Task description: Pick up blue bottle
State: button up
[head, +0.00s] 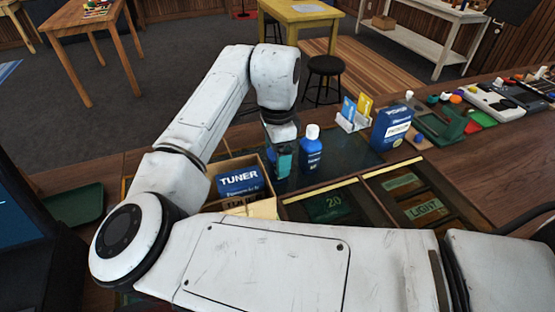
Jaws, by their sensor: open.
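My gripper (281,150) points down at the end of my white arm, just left of the bottle. It is open, and a narrow gap shows between it and the bottle. A teal shape (284,163) shows at the gripper's lower end; I cannot tell whether it is a separate item or whether it lies between the fingers.
An open cardboard box with a blue TUNER pack (240,182) stands left of the bottle. A card holder (352,115) and a blue box (391,128) stand to its right. Compartments with green labels (328,205) lie in front. Dark glass between bottle and blue box is partly clear.

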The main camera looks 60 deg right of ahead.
jog(key=shift+f, duration=0.15)
jog(key=c, duration=1.2)
